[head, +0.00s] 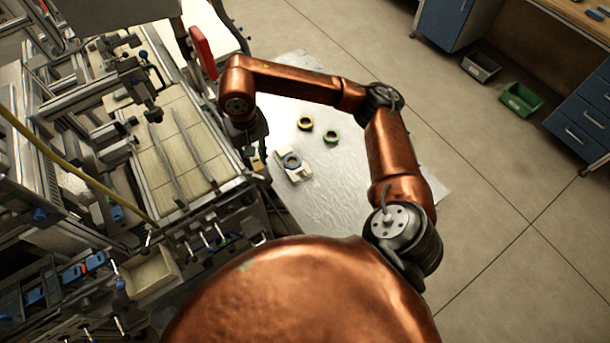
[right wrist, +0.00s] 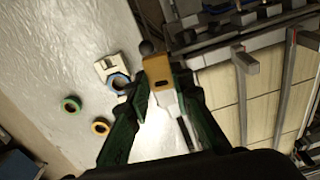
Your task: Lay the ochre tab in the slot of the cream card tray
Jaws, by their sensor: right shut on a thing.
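My right gripper (right wrist: 162,84) is shut on the ochre tab (right wrist: 157,65), which has a pale lower part. The tab also shows in the head view (head: 257,164), below the right gripper (head: 252,153), by the left edge of the metal sheet. The cream card tray (head: 296,176) lies on the sheet, just right of the tab; it also shows in the right wrist view (right wrist: 108,64), left of the tab and apart from it. My left gripper is not in view.
An ochre-and-dark reel (head: 305,122) and a green reel (head: 331,136) lie on the metal sheet (head: 330,180) beyond the tray. Machinery with rails (head: 185,150) borders the sheet on the left. The sheet right of the tray is clear.

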